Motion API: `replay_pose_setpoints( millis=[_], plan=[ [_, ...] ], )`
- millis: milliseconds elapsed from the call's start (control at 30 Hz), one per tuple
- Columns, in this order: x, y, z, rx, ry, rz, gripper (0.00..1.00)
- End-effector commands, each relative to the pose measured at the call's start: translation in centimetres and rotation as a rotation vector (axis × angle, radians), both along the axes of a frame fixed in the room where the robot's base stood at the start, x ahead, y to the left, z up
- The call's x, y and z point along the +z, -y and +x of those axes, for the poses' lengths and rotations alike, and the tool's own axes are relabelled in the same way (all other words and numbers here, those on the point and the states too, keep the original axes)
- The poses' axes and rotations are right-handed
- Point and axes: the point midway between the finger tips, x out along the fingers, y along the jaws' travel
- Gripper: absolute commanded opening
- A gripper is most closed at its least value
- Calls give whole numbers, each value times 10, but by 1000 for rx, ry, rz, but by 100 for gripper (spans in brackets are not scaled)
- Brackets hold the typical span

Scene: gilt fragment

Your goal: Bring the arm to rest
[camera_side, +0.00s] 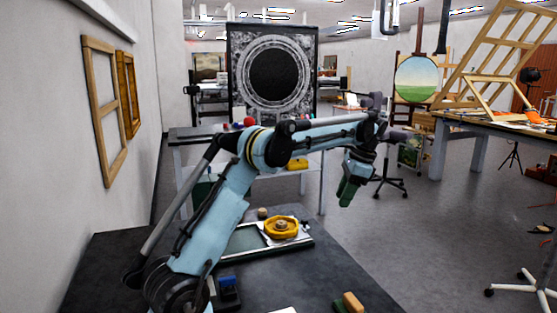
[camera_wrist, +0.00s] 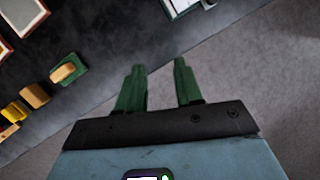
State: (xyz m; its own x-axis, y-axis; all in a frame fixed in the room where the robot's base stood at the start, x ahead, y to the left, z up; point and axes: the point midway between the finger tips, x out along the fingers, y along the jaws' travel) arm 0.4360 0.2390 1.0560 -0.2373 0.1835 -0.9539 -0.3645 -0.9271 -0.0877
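My gripper (camera_side: 347,192) hangs at the end of my raised arm in the side view, its green fingers pointing down, past the right side of the dark table (camera_side: 110,270). In the wrist view my gripper (camera_wrist: 158,66) shows two green fingers clearly apart with nothing between them. Grey floor and the dark table's edge lie below them. The fingers touch nothing that I can see.
A tray (camera_side: 245,240) with a yellow round piece (camera_side: 281,227) lies on the table beneath my arm. A small tan-topped green block (camera_wrist: 67,70) sits near the table edge in the wrist view. A large dark ornate panel (camera_side: 273,72) stands behind.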

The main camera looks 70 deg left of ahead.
Motion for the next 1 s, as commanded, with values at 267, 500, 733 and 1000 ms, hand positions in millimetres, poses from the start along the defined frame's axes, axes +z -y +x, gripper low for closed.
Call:
replay_pose_setpoints(
  millis=[267,500,733,1000],
  plan=[
    [29,66,-14,37,220,25,35],
    [38,119,-40,89,408,6,35],
    [30,166,-75,148,581,-47,35],
    [3,212,-119,233,765,-150,35]
  ],
)
